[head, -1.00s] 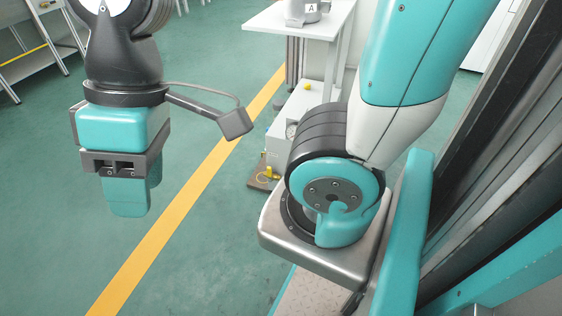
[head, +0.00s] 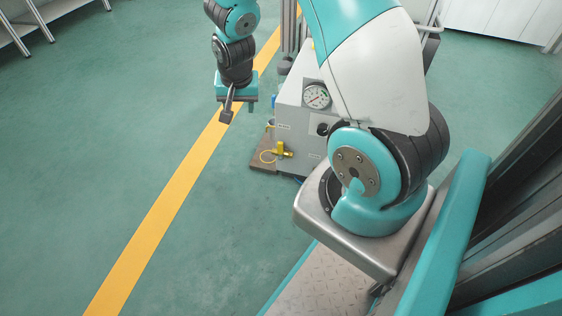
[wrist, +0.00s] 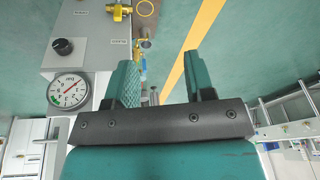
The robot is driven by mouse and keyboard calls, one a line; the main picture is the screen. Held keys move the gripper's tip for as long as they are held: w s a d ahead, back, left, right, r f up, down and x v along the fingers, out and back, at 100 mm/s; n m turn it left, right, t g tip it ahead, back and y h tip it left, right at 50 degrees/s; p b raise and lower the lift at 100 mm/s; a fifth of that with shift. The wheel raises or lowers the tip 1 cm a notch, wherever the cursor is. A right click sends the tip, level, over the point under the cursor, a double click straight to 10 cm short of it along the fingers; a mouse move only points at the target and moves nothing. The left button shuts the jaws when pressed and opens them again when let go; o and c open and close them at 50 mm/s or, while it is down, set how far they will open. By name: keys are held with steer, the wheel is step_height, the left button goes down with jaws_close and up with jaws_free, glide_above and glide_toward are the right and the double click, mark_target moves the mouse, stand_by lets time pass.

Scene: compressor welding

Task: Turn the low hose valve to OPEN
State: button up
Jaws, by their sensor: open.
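A yellow valve (head: 281,149) sits low on the front of the grey machine, beside a yellow ring; I take it for the low hose valve. The valve lies beyond the left fingertip, not between the fingers. In the head view the fingertips are hard to make out.
The grey machine (head: 300,115) has a round gauge (head: 317,96) and a black knob (wrist: 62,46). A grey fitting (wrist: 145,43) sticks out near the left finger. A brown plate (head: 270,168) lies at its foot. The floor left of the yellow line (head: 165,200) is clear.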

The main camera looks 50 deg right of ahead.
mark_target(281, 146)
steer(key=d+f+m+b, duration=0.1)
steer(key=d+f+b, duration=0.2)
steer(key=f, duration=0.7)
steer(key=d+f+m+h+b, duration=0.1)
steer(key=d+f+b, duration=0.3)
steer(key=d+f, duration=0.4)
steer(key=d+f+m+g+h+b, duration=0.1)
steer(key=d+f+b, duration=0.3)
steer(key=f, duration=0.7)
steer(key=shift+w+d+f+m, duration=0.15)
steer(key=shift+d+m, duration=0.1)
steer(key=shift+d, duration=0.25)
steer(key=shift+s+d+f+m, duration=0.15)
steer(key=shift+d+m, duration=0.1)
steer(key=shift+d, duration=0.2)
steer(key=shift+w, duration=0.1)
steer(key=shift+h, duration=0.3)
jaws_close()
